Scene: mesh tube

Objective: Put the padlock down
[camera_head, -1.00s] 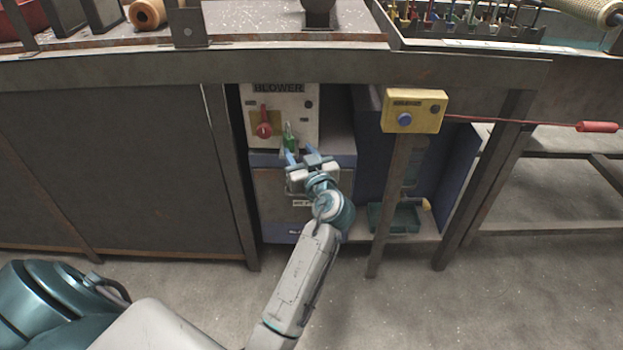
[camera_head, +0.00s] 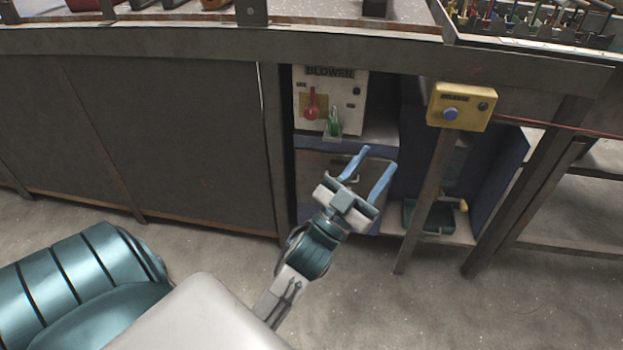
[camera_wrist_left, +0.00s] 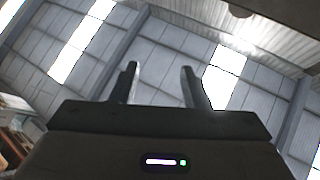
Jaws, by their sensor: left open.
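The green padlock (camera_head: 334,121) is at the lower right of the white blower box, below the red switch handle (camera_head: 312,104). It appears to rest on or in a small bracket there; the exact contact is too small to tell. My left gripper (camera_head: 369,172) is in front of the cabinet, below and to the right of the padlock and apart from it. Its two blue fingers are spread with nothing between them. In the left wrist view the fingers (camera_wrist_left: 158,85) are also apart and empty, against the ceiling. My right gripper is not in view.
The blower box (camera_head: 345,88) stands in a recess under the bench. A yellow button box (camera_head: 459,106) on a post (camera_head: 424,195) stands right of my left gripper. A green tray (camera_head: 430,218) lies low behind the post. The floor in front is clear.

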